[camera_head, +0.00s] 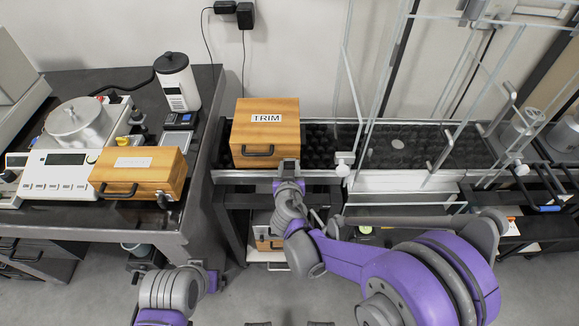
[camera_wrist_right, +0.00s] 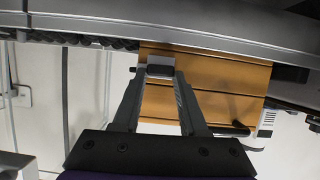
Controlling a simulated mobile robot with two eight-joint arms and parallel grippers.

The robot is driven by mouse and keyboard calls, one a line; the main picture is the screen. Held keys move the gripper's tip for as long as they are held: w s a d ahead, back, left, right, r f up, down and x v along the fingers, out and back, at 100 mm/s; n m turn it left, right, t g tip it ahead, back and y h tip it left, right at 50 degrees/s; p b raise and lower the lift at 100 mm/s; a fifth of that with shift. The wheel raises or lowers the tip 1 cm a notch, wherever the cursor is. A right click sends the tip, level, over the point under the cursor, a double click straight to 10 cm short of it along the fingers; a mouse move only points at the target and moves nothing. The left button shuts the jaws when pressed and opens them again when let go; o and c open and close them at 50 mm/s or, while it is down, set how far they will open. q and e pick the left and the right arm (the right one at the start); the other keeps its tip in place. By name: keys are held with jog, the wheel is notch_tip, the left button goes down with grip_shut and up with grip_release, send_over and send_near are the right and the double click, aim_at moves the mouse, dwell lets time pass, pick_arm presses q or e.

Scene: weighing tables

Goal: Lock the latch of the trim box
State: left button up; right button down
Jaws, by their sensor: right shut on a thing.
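The trim box (camera_head: 267,117) is a wooden box with a white TRIM label on top and a dark handle on its front. It sits at the left end of the roller conveyor. My right gripper (camera_head: 287,170) is at the box's lower right front corner. In the right wrist view, the box's wooden face (camera_wrist_right: 220,75) fills the middle. There the right gripper (camera_wrist_right: 160,74) has its fingertips closed around a small grey latch piece (camera_wrist_right: 160,69) at the box's edge.
A clear-panelled frame (camera_head: 350,80) stands over the dark conveyor (camera_head: 400,150) right of the trim box. A gap separates table and conveyor.

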jog(key=shift+a+f+n+h, duration=0.1)
jog(key=shift+a+n+h, duration=0.25)
jog(key=shift+n+h, duration=0.7)
jog(key=n, duration=0.1)
jog(key=n+h, duration=0.1)
jog(key=n+b, duration=0.1)
jog(key=shift+a+f+n+t+h, duration=0.2)
jog(key=shift+a+n+t+h, duration=0.05)
jog(key=shift+t, duration=0.05)
jog(key=n+h+b, duration=0.1)
jog(key=n+t+b, duration=0.1)
jog(key=n, duration=0.1)
jog(key=shift+a+f+h, duration=0.15)
jog(key=shift+f+h, duration=0.15)
jog(key=shift+h, duration=0.1)
jog(key=n, duration=0.1)
jog(key=n+t+b, duration=0.1)
jog(key=n, duration=0.1)
jog(key=n+h+b, duration=0.1)
jog(key=shift+f, duration=0.25)
jog(key=shift+n, duration=0.4)
jog(key=shift+c, duration=2.2)
grip_release()
